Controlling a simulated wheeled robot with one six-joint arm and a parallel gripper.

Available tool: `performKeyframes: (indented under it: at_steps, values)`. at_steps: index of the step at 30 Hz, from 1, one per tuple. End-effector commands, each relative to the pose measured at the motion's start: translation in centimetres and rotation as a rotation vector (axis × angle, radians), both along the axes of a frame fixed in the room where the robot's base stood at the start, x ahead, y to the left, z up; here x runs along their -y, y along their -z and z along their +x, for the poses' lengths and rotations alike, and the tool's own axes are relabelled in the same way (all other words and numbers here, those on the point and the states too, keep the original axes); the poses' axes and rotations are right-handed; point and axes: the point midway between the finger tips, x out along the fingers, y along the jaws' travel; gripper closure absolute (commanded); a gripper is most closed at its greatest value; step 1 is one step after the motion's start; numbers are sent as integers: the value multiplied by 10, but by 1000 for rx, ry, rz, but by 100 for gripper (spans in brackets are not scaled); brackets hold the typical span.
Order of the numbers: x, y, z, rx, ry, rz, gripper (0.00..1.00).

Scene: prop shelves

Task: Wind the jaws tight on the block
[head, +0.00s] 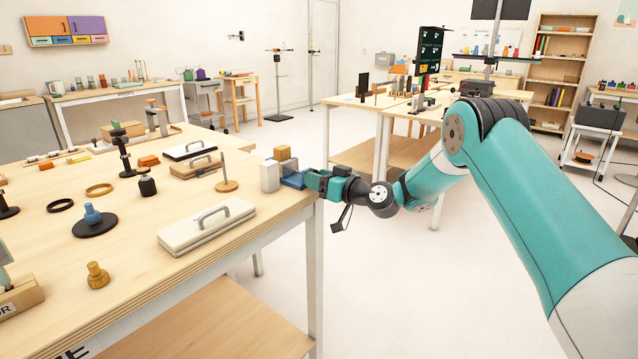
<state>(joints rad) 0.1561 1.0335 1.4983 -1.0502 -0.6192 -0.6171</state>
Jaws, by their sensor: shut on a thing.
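A small vise stands at the right corner of the wooden workbench. It has a pale grey jaw (270,176) on the left and a blue body (293,180) on the right. A wooden block (283,153) shows above and behind them, upright. Its lower part is hidden, so I cannot tell whether both jaws touch it. My gripper (311,180) reaches in from the right, at the vise's right side by the bench edge. It is shut on what appears to be the vise handle, which the fingers hide.
A wooden peg on a round base (226,172) stands just left of the vise. A cream lidded case (207,227) lies near the bench's front edge. Several small parts cover the bench further left. Open floor lies right of the bench, below my arm.

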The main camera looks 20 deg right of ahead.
Motion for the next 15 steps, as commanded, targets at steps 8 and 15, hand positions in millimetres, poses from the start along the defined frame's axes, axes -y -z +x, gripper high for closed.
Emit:
performKeyframes:
  at_steps: [8, 15]
  values:
    - [0, 1, 0, -3, 0, 1, 54]
    - [0, 0, 0, -1, 0, 0, 47]
